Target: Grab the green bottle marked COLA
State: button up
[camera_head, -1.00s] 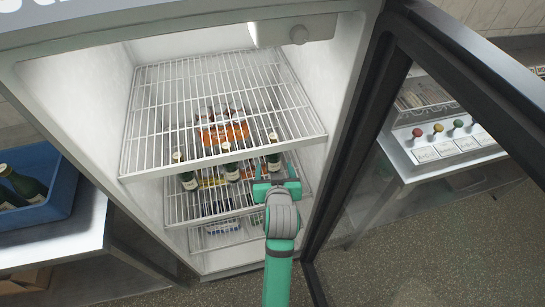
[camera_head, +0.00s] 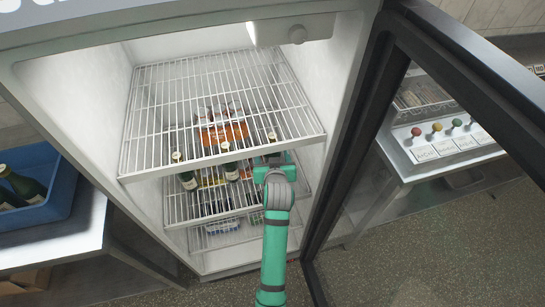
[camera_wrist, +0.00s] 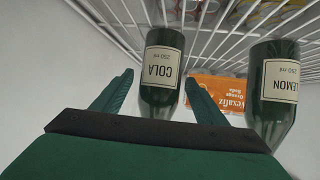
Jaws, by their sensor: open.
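The green COLA bottle (camera_wrist: 161,72) has a pale label and appears upside down in the wrist view. It lines up between my gripper's (camera_wrist: 161,80) two open fingers, with a gap on each side. I cannot tell how far the fingertips reach along it. In the head view, its neck (camera_head: 272,138) shows at the right of the bottle row, and my gripper (camera_head: 274,158) hides most of its body. The green LEMON bottle (camera_wrist: 275,92) stands beside it, outside the right finger in the wrist view.
Another green bottle (camera_head: 187,181) stands at the row's left. An orange soda pack (camera_wrist: 218,92) is behind the bottles. A wire shelf (camera_head: 150,110) lies above them. The fridge's open door (camera_head: 365,130) is right of my arm. A blue crate (camera_head: 60,190) with bottles is outside, left.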

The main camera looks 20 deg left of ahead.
jog(key=c, duration=1.3)
jog(key=shift+c, duration=1)
jog(key=shift+r, duration=0.15)
